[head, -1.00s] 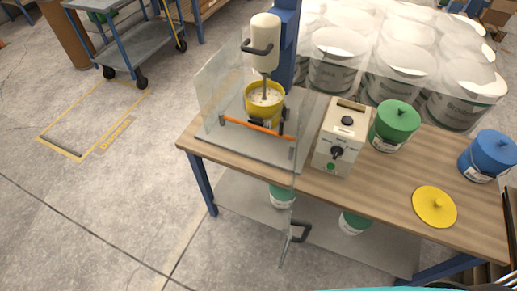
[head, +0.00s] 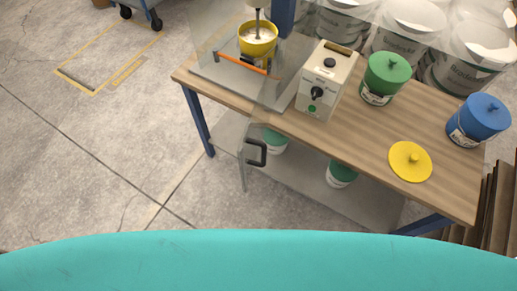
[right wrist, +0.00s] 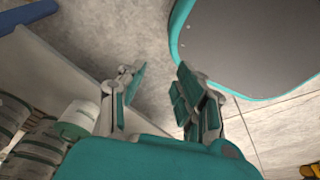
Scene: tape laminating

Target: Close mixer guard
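The mixer guard is a clear panel (head: 252,172) with a dark handle (head: 255,152). It stands swung open, jutting out past the table's front edge. The mixer's yellow bucket (head: 258,40) sits under the mixer shaft (head: 257,14) behind an orange bar (head: 240,61). The mixer's top is cut off by the picture edge. In the right wrist view my right gripper (right wrist: 159,80) has its two fingers apart, with nothing between them but floor behind. The guard handle is not recognisable there. My left gripper is not in view.
The wooden table (head: 355,140) holds a control box (head: 326,82), a green pot (head: 384,78), a blue pot (head: 477,120) and a yellow lid (head: 410,161). White-and-green buckets (head: 341,174) stand on the lower shelf. Open floor (head: 90,180) lies left of the table.

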